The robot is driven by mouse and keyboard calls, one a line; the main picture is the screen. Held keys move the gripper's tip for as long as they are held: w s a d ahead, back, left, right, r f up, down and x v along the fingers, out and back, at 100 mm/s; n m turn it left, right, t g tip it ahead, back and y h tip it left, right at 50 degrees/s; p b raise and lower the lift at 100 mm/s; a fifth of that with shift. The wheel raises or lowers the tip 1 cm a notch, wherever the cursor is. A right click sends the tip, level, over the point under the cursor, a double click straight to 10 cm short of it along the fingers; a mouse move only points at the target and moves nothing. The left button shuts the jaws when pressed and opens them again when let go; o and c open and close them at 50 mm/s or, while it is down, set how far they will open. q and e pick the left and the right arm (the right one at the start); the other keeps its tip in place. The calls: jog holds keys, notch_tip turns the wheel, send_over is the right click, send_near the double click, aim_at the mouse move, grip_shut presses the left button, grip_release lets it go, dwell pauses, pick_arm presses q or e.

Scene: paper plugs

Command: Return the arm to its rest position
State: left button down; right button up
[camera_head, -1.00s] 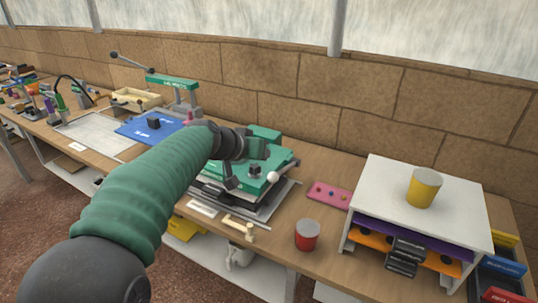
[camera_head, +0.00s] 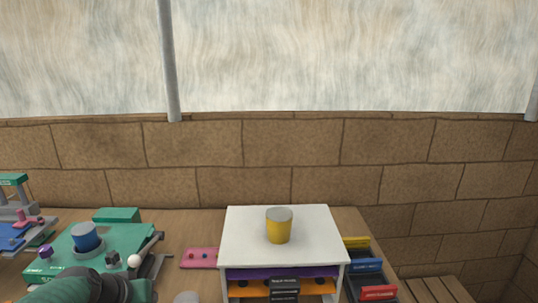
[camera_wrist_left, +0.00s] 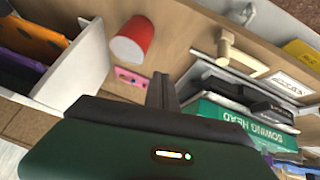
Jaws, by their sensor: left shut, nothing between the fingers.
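My left arm (camera_head: 95,288) shows at the bottom left of the head view, dark green and low, in front of the green machine (camera_head: 60,262). Its fingertips are not visible there. In the left wrist view my left gripper (camera_wrist_left: 161,88) is shut and empty, its dark fingers together, pointing over the bench. The green machine, lettered "SOWING HEAD", shows to the right of the fingers in that view (camera_wrist_left: 222,114). My right gripper is not in view.
A blue-and-grey cylinder (camera_head: 86,238) stands on the machine. A yellow cup (camera_head: 278,226) stands on the white shelf unit (camera_head: 240,240). A pink plate (camera_head: 199,258) lies between them. In the wrist view, a red cup (camera_wrist_left: 132,41) stands near the fingers. Labelled bins (camera_head: 368,266) stand right.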

pick_arm(q)
jog(key=s+d+f+m+g, duration=0.1)
jog(key=s+d+f+g, duration=0.1)
jog(key=s+d+f, duration=0.55)
jog(key=s+d+f+m+g, duration=0.2)
jog(key=s+d+f+g, duration=0.15)
jog(key=s+f, duration=0.55)
notch_tip(320, 180, up, 17)
jog(key=p, duration=1.7)
jog(key=shift+w+d+f, duration=0.2)
jog(key=shift+w+d, duration=0.05)
jog(key=shift+t, duration=0.25)
